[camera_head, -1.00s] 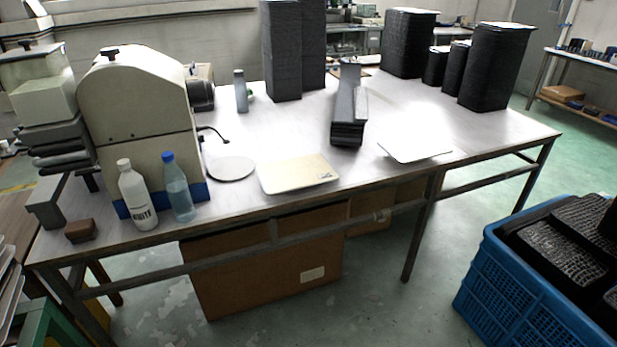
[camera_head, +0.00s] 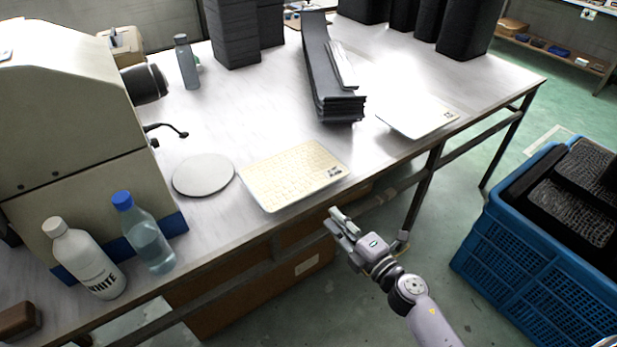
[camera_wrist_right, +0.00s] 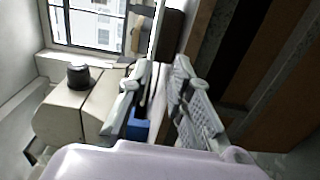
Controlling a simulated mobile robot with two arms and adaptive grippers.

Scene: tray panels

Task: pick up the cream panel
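The cream panel (camera_head: 293,174) lies flat near the front edge of the table, with a small dark mark at its right corner. My right gripper (camera_head: 336,221) is in front of the table edge, just below and to the right of the panel, apart from it. In the right wrist view its two fingers (camera_wrist_right: 158,95) stand apart with nothing held between them. My left gripper is not in view.
A white panel (camera_head: 418,115) lies to the right, and a grey disc (camera_head: 203,174) to the left. Two bottles (camera_head: 144,232) stand by the beige machine (camera_head: 70,110). Dark stacked trays (camera_head: 332,80) lie behind. A blue crate (camera_head: 540,235) stands at right.

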